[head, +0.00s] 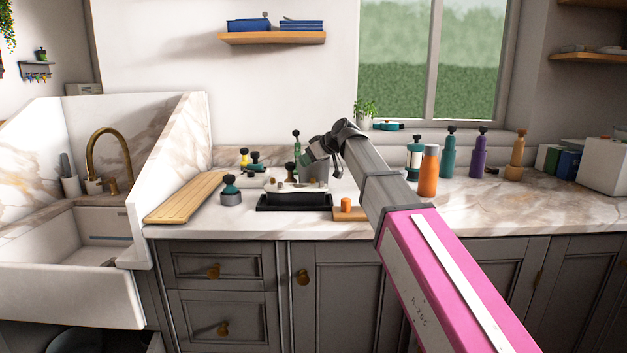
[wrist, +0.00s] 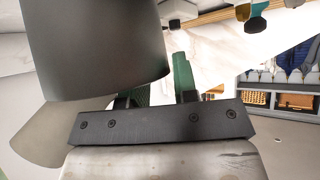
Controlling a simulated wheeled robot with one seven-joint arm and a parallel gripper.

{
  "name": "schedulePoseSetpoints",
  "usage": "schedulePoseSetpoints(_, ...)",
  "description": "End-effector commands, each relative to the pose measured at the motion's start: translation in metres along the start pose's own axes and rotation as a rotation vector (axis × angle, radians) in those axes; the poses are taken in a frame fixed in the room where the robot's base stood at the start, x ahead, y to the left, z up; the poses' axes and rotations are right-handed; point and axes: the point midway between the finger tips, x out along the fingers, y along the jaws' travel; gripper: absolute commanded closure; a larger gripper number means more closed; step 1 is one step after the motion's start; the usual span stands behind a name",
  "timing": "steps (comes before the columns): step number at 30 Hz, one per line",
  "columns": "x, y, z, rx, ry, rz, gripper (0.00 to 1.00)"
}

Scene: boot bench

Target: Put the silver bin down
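The silver bin is a smooth grey, rounded body (wrist: 95,45) filling the upper left of the wrist view. Its lower edge lies at my gripper (wrist: 163,88), which has green fingers. It covers part of the left finger, and the right finger shows beside its edge. The fingers appear shut on the bin, though their contact is partly hidden. In the head view my gripper (head: 302,160) is over the counter (head: 400,215), near a black tray (head: 292,207). A small grey shape below the wrist seems to be the bin; whether it touches anything is unclear.
An orange bottle (head: 429,172) and several others stand further right. The right front counter is clear.

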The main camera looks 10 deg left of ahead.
Motion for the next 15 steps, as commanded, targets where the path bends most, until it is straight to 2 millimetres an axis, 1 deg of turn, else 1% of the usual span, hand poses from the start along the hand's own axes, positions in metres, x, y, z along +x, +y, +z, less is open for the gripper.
schedulePoseSetpoints(1, -0.0002, 0.0, 0.0, 0.0, 0.0, 0.0, 0.79)
schedulePoseSetpoints(3, -0.0003, 0.0, 0.0001, 0.0, 0.0, 0.0, 1.0)
schedulePoseSetpoints(15, -0.0006, 0.0, -0.0005, 0.0, 0.001, 0.0, 1.0)
